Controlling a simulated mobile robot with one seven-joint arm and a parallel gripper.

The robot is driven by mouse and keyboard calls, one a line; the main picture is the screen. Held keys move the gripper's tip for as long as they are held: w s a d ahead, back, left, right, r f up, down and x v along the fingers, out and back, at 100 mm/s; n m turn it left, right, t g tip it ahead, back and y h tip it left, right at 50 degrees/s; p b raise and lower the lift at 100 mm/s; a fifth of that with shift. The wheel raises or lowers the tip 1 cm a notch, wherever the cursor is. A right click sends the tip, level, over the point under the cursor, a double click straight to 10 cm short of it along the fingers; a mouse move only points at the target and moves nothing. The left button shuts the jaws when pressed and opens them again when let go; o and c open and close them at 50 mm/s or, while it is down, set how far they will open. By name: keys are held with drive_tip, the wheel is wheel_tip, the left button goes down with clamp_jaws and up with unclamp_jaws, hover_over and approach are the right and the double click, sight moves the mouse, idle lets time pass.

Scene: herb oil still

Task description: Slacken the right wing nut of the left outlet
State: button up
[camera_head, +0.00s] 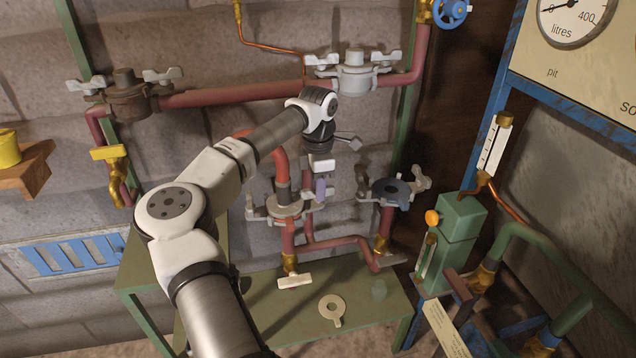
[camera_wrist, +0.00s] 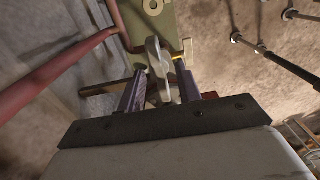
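The left outlet (camera_head: 284,207) is a grey clamped flange on a red pipe, low in the middle of the head view. It has pale wing nuts on both sides; the left one (camera_head: 254,213) is clear of my arm. My gripper (camera_head: 320,191) points down at its right wing nut (camera_head: 314,206), partly covering it in the head view. In the wrist view my purple fingers (camera_wrist: 161,79) stand on either side of the grey wing nut (camera_wrist: 160,92). The fingers are apart, with narrow gaps seeming to show beside the wing. Firm contact cannot be made out.
A dark flange (camera_head: 390,191) with wing nuts stands to the right. Red pipes rise close beside my gripper. A green bench (camera_head: 262,306) below holds a pale ring with a tab (camera_head: 332,307). Above are two more clamped joints (camera_head: 127,97) (camera_head: 354,72). A green box (camera_head: 460,220) stands at right.

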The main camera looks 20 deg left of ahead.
clamp_jaws()
drive_tip(key=shift+f, duration=0.1)
idle(0.4)
drive_tip(key=n+b, duration=0.1)
drive_tip(key=n, duration=0.3)
drive_tip(key=shift+n, duration=0.4)
drive_tip(key=n+b, duration=0.1)
drive_tip(key=n, duration=0.3)
drive_tip(key=shift+n+b, duration=0.3)
drive_tip(key=n+b, duration=0.1)
drive_tip(key=n, duration=0.3)
drive_tip(key=shift+n, duration=0.3)
drive_tip(key=shift+n+b, duration=0.45)
drive_tip(key=shift+n, duration=1.65)
